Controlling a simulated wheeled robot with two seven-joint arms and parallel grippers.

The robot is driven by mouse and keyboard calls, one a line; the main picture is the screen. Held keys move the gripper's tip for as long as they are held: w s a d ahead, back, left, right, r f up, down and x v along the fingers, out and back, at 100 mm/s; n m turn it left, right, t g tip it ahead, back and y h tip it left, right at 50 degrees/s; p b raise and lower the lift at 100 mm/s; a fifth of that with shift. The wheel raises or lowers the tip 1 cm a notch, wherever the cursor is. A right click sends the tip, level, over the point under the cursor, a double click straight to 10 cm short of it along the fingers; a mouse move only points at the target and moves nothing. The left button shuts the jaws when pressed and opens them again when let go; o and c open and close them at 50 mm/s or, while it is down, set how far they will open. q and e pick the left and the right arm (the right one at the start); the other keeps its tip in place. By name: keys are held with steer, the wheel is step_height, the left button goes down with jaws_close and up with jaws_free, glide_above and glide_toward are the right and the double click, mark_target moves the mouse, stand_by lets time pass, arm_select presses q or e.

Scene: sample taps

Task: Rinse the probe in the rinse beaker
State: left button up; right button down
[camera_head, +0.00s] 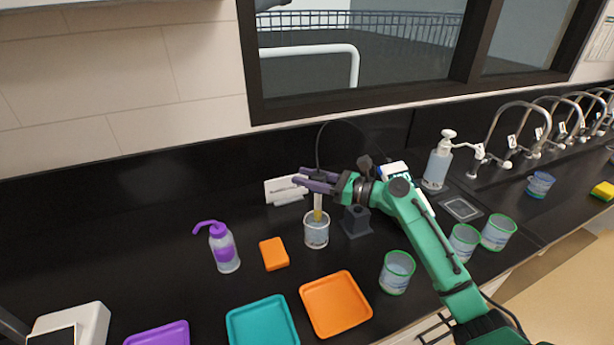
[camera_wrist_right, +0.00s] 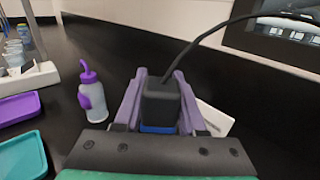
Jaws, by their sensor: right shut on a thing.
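My right gripper (camera_head: 312,180) has purple fingers shut on the probe. The probe's yellowish lower shaft (camera_head: 318,208) points down from the fingers at the mouth of a clear beaker (camera_head: 316,236). The tip looks at or just inside the rim; its exact depth is hard to tell. In the right wrist view the probe's black head (camera_wrist_right: 160,103) sits between both fingers, with a blue band below it and a black cable rising to the right. Which beaker is the rinse beaker cannot be read from a label. My left gripper is not in view.
A dark grey stand (camera_head: 356,221) is right of the beaker. An orange sponge (camera_head: 273,254), purple-capped wash bottle (camera_head: 222,249), orange tray (camera_head: 335,304) and teal tray (camera_head: 262,325) lie left and in front. A green-rimmed beaker (camera_head: 397,273) is near my right arm. Taps line the back right.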

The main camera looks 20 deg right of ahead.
mark_target(318, 199)
steer(key=shift+f, duration=0.1)
steer(key=shift+f+b, duration=1.85)
steer(key=shift+f, duration=1.6)
steer(key=shift+w, duration=0.1)
steer(key=shift+a+r+p, duration=0.1)
steer(key=shift+a+p, duration=0.35)
steer(key=shift+p, duration=0.5)
